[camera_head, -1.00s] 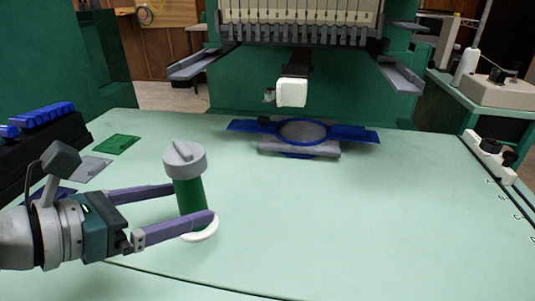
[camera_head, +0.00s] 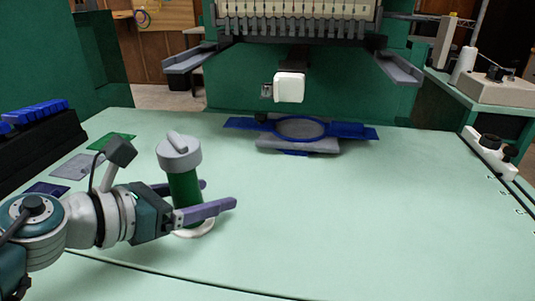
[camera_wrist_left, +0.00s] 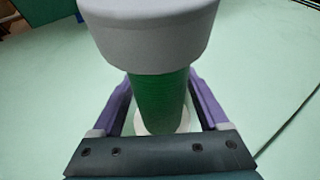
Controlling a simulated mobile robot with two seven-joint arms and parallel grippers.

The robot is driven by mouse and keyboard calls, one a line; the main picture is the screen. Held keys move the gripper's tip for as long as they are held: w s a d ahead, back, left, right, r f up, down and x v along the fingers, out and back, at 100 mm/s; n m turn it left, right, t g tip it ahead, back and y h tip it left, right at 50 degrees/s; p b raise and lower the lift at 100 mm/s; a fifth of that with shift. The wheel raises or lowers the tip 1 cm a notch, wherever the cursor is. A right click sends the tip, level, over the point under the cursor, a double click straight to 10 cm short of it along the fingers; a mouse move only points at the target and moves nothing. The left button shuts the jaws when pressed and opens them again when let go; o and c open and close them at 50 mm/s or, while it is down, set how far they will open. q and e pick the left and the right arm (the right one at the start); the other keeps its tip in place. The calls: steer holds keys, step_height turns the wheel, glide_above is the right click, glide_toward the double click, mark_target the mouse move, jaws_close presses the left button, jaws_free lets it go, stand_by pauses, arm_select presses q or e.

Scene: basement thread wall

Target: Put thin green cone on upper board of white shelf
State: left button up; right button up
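A slim green cone (camera_head: 185,187) with a wide grey knobbed cap stands upright on the pale green table, with a white ring at its foot. My left gripper (camera_head: 216,196) is low over the table with one purple finger on each side of the green body. The near finger hides part of it in the head view. In the left wrist view the green body (camera_wrist_left: 160,98) stands between the spread fingers, and the grey cap hides its top. I cannot see a firm grip. No white shelf is in view, and my right gripper is not in view.
A blue hoop frame (camera_head: 345,131) lies at the back of the table (camera_head: 350,220), below the green machine. Flat green and grey cards (camera_head: 74,167) and a black rack with blue pieces (camera_head: 38,148) are at the left.

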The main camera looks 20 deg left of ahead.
arm_select(q)
steer(key=shift+r, duration=0.1)
steer(key=c, duration=1.2)
